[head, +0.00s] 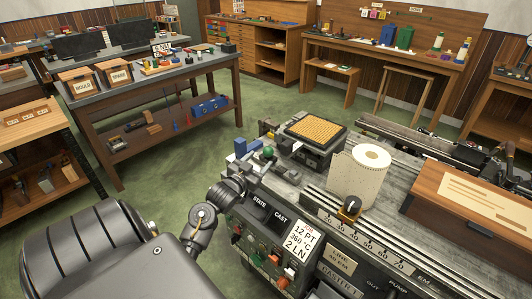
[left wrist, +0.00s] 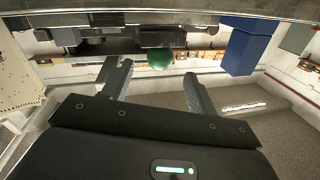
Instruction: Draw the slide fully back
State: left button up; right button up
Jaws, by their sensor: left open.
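The type caster (head: 300,190) is a dark machine with front labels, switches and a numbered scale. A green ball knob (head: 268,152) stands at its left end, near a blue block (head: 241,147). I cannot tell for certain which part is the slide. My left gripper (head: 236,183) is at the machine's left end, just below the knob in the head view. In the left wrist view the gripper (left wrist: 157,85) has its fingers apart, and the green knob (left wrist: 160,58) shows between and beyond the tips. Contact is not visible. The blue block (left wrist: 248,47) is to the right there.
A perforated paper roll (head: 357,180) stands on the machine, beside a tray with a yellow grid (head: 315,130). A black-and-gold knob (head: 349,208) sits by the scale. A wooden case (head: 475,205) lies at right. Green floor (head: 150,190) is clear at left.

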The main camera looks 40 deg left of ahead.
aim_at(265, 154)
pick_arm(q)
jog(key=shift+p+x, duration=0.35)
jog(key=shift+x, duration=2.3)
grip_shut()
jog(key=shift+w+a, duration=0.1)
